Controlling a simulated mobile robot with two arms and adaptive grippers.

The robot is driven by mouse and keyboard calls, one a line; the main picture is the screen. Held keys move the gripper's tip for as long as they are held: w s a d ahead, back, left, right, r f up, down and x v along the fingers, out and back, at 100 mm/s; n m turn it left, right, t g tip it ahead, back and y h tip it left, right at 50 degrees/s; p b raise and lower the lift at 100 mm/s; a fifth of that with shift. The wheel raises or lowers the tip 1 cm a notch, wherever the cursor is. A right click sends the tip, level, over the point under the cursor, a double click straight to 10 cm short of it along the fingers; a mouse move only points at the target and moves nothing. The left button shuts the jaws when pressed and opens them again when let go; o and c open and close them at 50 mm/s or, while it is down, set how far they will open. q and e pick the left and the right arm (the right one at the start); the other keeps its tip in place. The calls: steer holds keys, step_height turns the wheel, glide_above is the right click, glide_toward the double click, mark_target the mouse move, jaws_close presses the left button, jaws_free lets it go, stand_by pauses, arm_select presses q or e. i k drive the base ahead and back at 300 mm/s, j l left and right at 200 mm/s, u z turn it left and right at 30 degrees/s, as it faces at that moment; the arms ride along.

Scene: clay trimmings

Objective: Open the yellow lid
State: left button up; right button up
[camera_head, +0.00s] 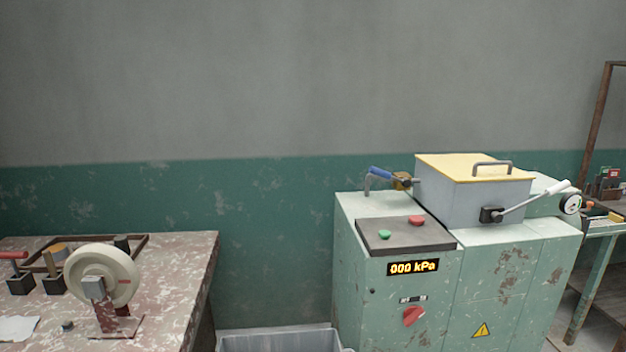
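The yellow lid (458,166) lies shut on top of a grey box-shaped chamber (470,203) on the green machine at the right. A grey bar handle (492,167) stands on the right part of the lid. A lever with a white grip (548,193) is joined to the chamber's front at a black block. A blue-handled valve (381,173) is at the chamber's left. Neither of my grippers shows in the head view.
The green machine (510,275) has a panel with green and red buttons and a display reading 000 kPa (413,267). A worn table (185,270) with a cream wheel (112,272) stands at the left. A grey bin (280,342) is on the floor between them. Another bench (597,233) is at the far right.

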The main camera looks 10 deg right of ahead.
mark_target(459, 167)
steer(key=i+l, duration=0.1)
steer(key=l, duration=0.3)
steer(key=i+l, duration=0.15)
steer(key=l, duration=0.25)
steer(key=i+l, duration=0.1)
steer(key=l, duration=0.3)
steer(key=i+l, duration=0.1)
steer(key=l, duration=0.25)
